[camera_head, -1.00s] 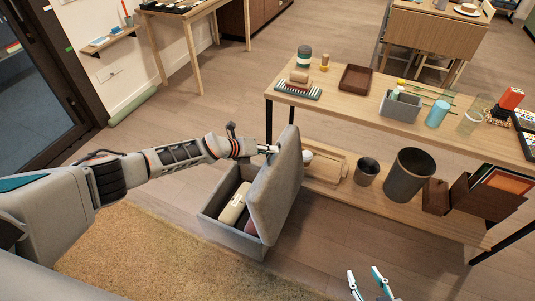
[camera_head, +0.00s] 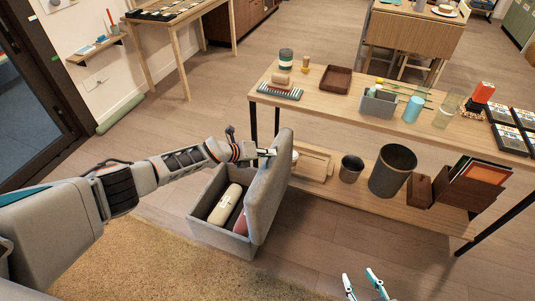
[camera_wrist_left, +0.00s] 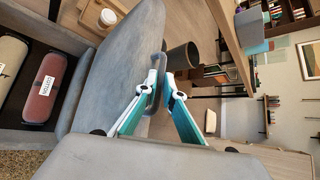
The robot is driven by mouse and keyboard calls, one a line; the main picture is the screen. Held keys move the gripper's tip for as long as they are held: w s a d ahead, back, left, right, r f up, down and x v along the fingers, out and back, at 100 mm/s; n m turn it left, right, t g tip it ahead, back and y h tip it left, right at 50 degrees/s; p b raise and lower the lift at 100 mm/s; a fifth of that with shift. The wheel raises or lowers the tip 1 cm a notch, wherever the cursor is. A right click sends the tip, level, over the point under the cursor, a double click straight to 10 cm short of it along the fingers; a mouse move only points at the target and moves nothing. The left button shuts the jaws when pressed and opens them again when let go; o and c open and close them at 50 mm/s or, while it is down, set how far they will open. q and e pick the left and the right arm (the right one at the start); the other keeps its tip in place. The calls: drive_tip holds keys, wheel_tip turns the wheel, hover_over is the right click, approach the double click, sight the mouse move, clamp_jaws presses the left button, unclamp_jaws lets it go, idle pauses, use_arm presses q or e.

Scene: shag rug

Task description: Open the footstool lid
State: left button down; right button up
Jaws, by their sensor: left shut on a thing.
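The grey footstool (camera_head: 218,238) stands at the rug's edge with its lid (camera_head: 270,190) raised steeply and leaning slightly right. Inside its open box lie a cream roll (camera_head: 225,203) and a reddish roll (camera_head: 240,224). My left gripper (camera_head: 267,153) is at the lid's upper edge.
A wooden shelf table (camera_head: 335,100) stands just right of the lid. Its lower shelf holds a dark bin (camera_head: 390,172), a small pot (camera_head: 350,170) and a wooden tray (camera_head: 313,163). A tan rug (camera_head: 150,265) lies in front. Floor right of the footstool is clear.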

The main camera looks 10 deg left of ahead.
use_arm(q)
drive_tip(key=shift+w+r, duration=0.1)
drive_tip(key=shift+r, duration=0.05)
drive_tip(key=c, duration=2.2)
unclamp_jaws()
drive_tip(key=shift+o, duration=0.2)
drive_tip(key=shift+s+a+r, duration=0.35)
drive_tip(key=shift+a+r, duration=0.1)
drive_tip(key=shift+a, duration=0.05)
drive_tip(key=v, duration=1)
drive_tip(key=shift+s, duration=0.4)
drive_tip(key=shift+r, duration=0.1)
